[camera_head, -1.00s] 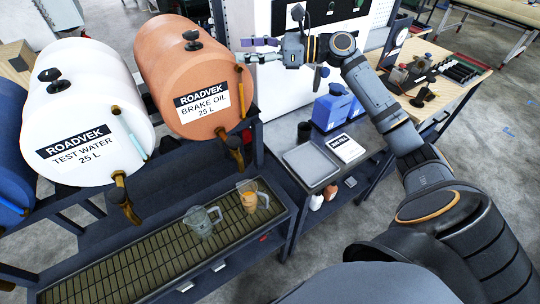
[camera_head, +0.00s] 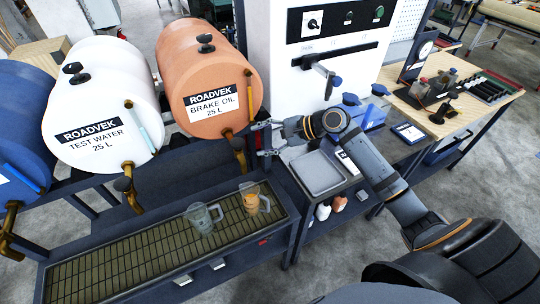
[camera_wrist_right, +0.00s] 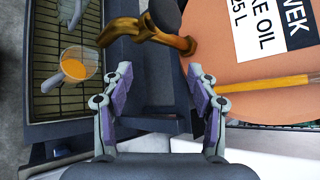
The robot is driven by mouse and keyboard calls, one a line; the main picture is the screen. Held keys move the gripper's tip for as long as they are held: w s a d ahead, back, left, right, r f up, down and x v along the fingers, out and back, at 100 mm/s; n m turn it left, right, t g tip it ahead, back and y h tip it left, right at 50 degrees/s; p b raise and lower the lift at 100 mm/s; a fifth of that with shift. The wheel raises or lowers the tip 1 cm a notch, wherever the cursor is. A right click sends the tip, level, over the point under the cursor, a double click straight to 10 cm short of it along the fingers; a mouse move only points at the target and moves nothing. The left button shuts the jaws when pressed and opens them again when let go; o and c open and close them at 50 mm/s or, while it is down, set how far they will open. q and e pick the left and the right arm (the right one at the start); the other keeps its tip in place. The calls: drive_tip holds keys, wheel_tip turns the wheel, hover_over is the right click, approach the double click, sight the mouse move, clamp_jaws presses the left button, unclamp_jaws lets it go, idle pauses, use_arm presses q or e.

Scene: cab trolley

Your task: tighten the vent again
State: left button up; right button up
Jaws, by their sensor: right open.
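The orange brake oil drum (camera_head: 210,80) lies on its rack with its label facing me. It also shows in the right wrist view (camera_wrist_right: 250,75). A black vent knob (camera_head: 205,42) sits on top of it. The white test water drum (camera_head: 98,100) beside it has a similar knob (camera_head: 74,72). My right gripper (camera_head: 264,138) is open and empty, just right of the brass tap (camera_head: 238,148) of the orange drum. In the right wrist view its fingers (camera_wrist_right: 160,82) are spread below the tap (camera_wrist_right: 150,35), apart from it. My left gripper is out of view.
A jug with orange liquid (camera_head: 252,197) and an empty clear jug (camera_head: 202,219) stand on the drip grate (camera_head: 130,262). A grey pad (camera_head: 318,174) and blue containers (camera_head: 368,112) are on the bench at right. A white cabinet (camera_head: 300,75) rises behind.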

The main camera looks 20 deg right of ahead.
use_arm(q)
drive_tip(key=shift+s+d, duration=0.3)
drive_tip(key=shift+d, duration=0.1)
use_arm(e)
drive_tip(key=s+f, duration=0.1)
drive_tip(key=f+n, duration=0.1)
drive_tip(key=f, duration=0.1)
drive_tip(key=s+f+n+h, duration=0.1)
drive_tip(key=shift+s+f+g, duration=0.15)
drive_tip(key=shift+s+g, duration=0.15)
drive_tip(key=shift+s, duration=0.05)
drive_tip(key=shift+a, duration=0.1)
